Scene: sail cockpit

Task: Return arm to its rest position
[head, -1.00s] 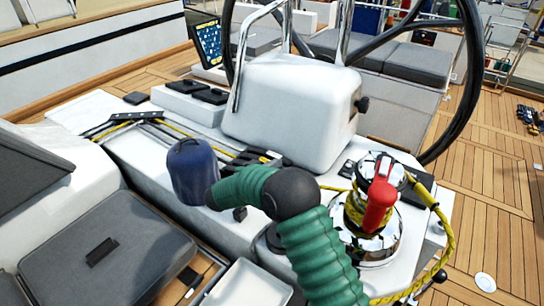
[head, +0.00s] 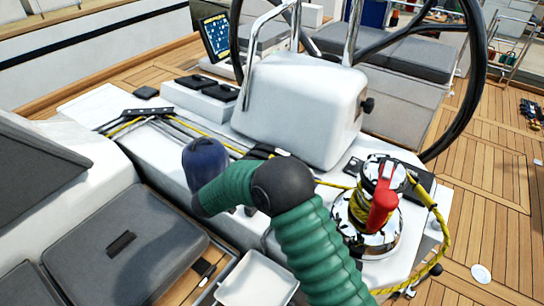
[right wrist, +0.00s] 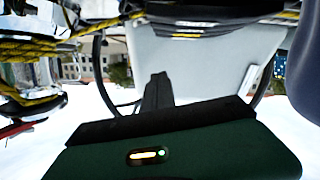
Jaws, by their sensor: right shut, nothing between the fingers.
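My right arm (head: 318,250), in a green ribbed sleeve with a dark elbow joint, comes up from the bottom of the head view. The gripper is hidden behind the arm in that view. In the right wrist view my right gripper (right wrist: 158,80) shows as dark fingers close together, shut and empty. I see no contact with anything. My left gripper is in neither current view.
A chrome winch (head: 365,238) with yellow rope and a red handle (head: 383,200) stands right of my arm. A white pedestal (head: 300,105) and dark steering wheel (head: 478,90) stand behind. A grey seat cushion (head: 120,250) lies left; open teak deck (head: 490,190) is at right.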

